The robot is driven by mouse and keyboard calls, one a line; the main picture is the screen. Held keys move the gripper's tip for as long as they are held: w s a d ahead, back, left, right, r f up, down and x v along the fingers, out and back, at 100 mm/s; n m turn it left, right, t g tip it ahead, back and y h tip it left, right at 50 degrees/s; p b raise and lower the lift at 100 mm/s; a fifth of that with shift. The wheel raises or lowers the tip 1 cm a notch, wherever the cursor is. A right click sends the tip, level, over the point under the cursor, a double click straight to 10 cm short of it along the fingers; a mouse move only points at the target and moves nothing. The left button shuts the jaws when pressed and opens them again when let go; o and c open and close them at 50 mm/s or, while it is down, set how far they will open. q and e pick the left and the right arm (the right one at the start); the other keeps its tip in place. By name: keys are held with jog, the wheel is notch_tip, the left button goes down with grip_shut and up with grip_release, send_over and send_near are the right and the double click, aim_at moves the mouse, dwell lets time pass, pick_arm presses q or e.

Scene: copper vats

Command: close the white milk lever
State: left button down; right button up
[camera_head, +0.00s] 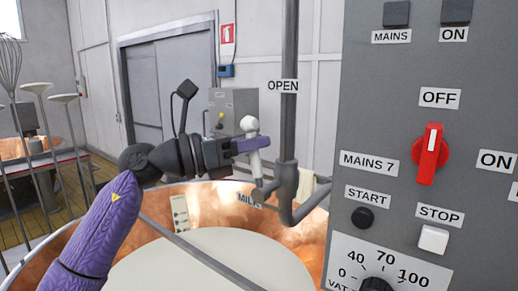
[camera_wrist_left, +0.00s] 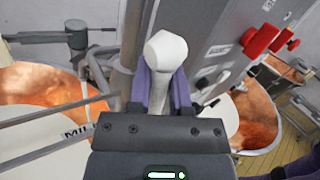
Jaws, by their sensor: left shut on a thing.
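My left gripper (camera_head: 248,145) reaches in from the left and is shut on the lever just below the knob. In the left wrist view, its two purple fingers (camera_wrist_left: 160,88) sit on either side of the lever's stem. The lever's lower end is partly hidden in the left wrist view by the gripper body.
A copper vat (camera_head: 310,225) lies below. A grey control panel (camera_head: 400,130) with a red switch (camera_head: 430,153) stands close on the right. Whisks and ladles (camera_head: 38,88) are at the left.

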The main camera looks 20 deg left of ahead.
pick_arm(q)
jog(key=w+a+f+n+t+y+b, duration=0.1)
jog(key=a+f+n+t+y, duration=0.2)
jog(key=n+t, duration=0.3)
jog(key=w+a+f+n+t+y+b, duration=0.1)
jog(key=a+f+n+t+y+b, duration=0.1)
jog(key=n, duration=1.5)
jog(key=shift+w+a+f+t+y, duration=0.2)
jog(key=shift+a+f+t+y, duration=0.7)
jog(key=shift+f+t, duration=1)
jog(key=shift+d+y, duration=0.15)
jog(key=shift+y, duration=0.15)
jog(key=c, duration=0.6)
grip_release()
jog(key=b+v, duration=0.3)
jog(key=v, duration=0.6)
jog(key=shift+s+f+b, duration=0.2)
jog(key=shift+s+b, duration=0.1)
jog(key=shift+b, duration=0.1)
